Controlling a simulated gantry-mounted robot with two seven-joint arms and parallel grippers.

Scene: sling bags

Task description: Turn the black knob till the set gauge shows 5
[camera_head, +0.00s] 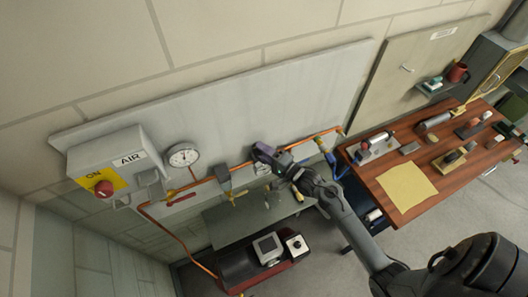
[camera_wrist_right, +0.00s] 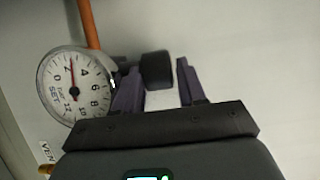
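The black knob (camera_wrist_right: 157,70) sits between the two purple fingers of my right gripper (camera_wrist_right: 159,66) in the right wrist view. The left finger is close against it, though I cannot tell if it touches; a narrow gap shows at the right finger. The set gauge (camera_wrist_right: 73,88) is a round white dial left of the knob. Its red needle points almost straight up, between 2 and 4, at about 3. My left gripper is not in view.
A larger gauge (camera_head: 183,157) and a grey AIR box (camera_head: 110,160) with a red knob (camera_head: 104,188) are on the panel at left. A copper pipe (camera_head: 208,180) runs along it. A wooden bench (camera_head: 460,180) with several tools stands at right.

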